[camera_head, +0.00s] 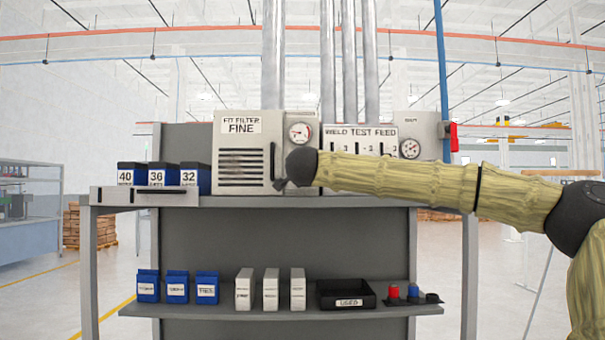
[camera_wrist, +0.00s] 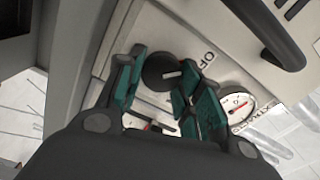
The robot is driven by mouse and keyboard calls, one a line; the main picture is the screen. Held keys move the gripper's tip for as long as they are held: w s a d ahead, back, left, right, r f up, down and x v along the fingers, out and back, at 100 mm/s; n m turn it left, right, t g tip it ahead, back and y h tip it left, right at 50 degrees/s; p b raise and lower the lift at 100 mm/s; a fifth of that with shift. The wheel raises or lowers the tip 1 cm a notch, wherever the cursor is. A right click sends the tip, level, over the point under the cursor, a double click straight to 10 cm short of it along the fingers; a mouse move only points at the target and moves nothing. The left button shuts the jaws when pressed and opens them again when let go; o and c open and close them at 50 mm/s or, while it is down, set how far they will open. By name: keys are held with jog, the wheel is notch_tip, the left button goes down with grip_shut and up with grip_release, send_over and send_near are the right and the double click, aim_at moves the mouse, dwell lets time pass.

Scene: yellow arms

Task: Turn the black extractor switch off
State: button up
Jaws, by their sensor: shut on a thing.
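The black extractor switch (camera_wrist: 158,66) is a round knob with a short white mark, in the wrist view. In the head view my gripper (camera_head: 283,182) is at the front of the extractor cabinet (camera_head: 225,185), and my wrist hides the switch.
A round gauge (camera_head: 300,132) is just above my wrist. A black vertical handle (camera_head: 272,160) is beside my gripper. A lower shelf holds boxes and a black tray (camera_head: 346,302).

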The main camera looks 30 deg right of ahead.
jog(key=shift+f, duration=0.15)
jog(key=o, duration=1)
jog(key=shift+o, duration=0.2)
jog(key=v, duration=1.2)
jog(key=shift+d, duration=0.1)
